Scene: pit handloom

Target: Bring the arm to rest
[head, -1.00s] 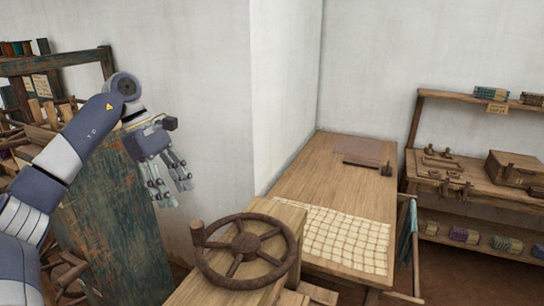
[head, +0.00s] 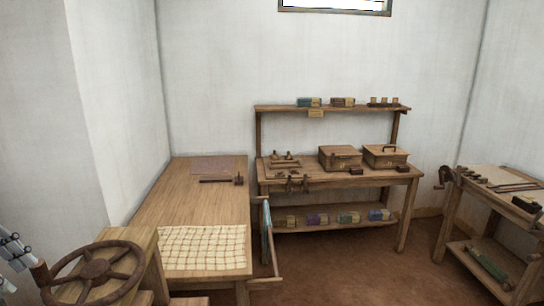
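My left gripper (head: 14,250) shows only in part at the left edge of the head view, beside the knob of the wooden handwheel (head: 98,272). Its fingers point down and look apart, with nothing seen between them. Whether it touches the wheel I cannot tell. The rest of the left arm is out of the picture. My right gripper and arm are not in view.
A wooden table (head: 185,195) with a checked cloth (head: 203,247) stands right of the handwheel. A workbench (head: 335,180) with boxes and a shelf is at the back wall. Another tool table (head: 488,205) stands at right. Brown floor (head: 370,265) between them is clear.

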